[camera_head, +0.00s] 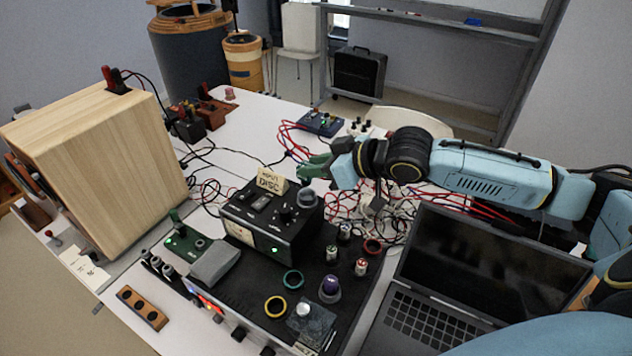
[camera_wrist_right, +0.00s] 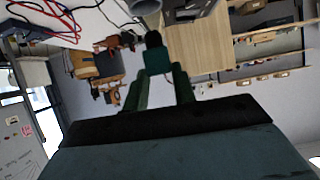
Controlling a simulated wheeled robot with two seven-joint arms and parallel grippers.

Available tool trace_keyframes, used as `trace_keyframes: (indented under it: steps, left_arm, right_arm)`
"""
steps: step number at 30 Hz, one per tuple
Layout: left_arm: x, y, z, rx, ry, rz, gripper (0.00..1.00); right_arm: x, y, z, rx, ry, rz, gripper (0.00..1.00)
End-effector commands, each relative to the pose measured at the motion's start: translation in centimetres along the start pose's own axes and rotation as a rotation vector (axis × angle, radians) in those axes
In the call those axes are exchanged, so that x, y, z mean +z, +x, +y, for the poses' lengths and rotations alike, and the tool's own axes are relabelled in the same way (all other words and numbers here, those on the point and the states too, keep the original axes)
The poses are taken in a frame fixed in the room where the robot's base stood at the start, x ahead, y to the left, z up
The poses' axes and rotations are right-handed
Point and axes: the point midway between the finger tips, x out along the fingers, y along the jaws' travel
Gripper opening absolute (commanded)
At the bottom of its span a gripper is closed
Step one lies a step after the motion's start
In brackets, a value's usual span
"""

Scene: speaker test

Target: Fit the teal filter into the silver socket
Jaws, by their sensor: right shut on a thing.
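My right gripper (camera_head: 314,166) reaches in from the right, above the back of the black instrument box (camera_head: 262,228). In the right wrist view its green fingers (camera_wrist_right: 160,88) are shut on a small teal piece with a dark end, which I take for the teal filter (camera_wrist_right: 156,58). In the head view the piece cannot be told from the green fingers. A grey, round, cup-like part, probably the silver socket (camera_head: 307,200), stands on the right of the instrument box, below and apart from the fingertips. My left gripper is not in view.
A wooden speaker cabinet (camera_head: 92,165) stands at the left. A laptop (camera_head: 470,285) lies open at the right front. Tangled cables (camera_head: 375,215) lie behind it. Coloured rings, a purple knob (camera_head: 330,287) and several small parts crowd the black surface in front.

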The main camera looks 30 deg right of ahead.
Motion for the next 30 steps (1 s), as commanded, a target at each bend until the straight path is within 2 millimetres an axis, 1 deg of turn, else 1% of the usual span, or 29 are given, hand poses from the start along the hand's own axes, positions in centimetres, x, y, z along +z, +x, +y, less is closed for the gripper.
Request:
trace_keyframes:
  steps: [1,6,8,16,22,23,27,30]
  left_arm:
    - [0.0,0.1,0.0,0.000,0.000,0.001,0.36]
    - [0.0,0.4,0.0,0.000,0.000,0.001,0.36]
    - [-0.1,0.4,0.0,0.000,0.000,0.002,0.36]
    - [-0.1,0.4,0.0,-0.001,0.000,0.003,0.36]
    - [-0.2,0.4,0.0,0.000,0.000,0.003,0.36]
    - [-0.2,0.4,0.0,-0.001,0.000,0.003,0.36]
    - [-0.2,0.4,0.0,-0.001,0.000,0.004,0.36]
    - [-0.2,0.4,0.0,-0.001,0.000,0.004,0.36]
  right_arm:
    - [0.9,0.5,0.0,-0.001,0.003,-0.003,0.04]
    - [3.3,1.7,0.0,-0.001,0.002,-0.003,0.04]
    - [3.6,1.9,0.0,-0.001,0.001,-0.001,0.04]
    - [3.6,1.9,0.0,-0.001,0.000,-0.001,0.04]
    - [4.2,2.2,0.1,0.000,0.000,-0.001,0.04]
    - [4.1,2.2,0.1,0.000,0.000,-0.001,0.29]
    - [4.1,2.2,0.1,0.000,0.000,-0.001,0.47]
    - [4.1,2.2,0.1,0.000,0.000,-0.001,0.48]
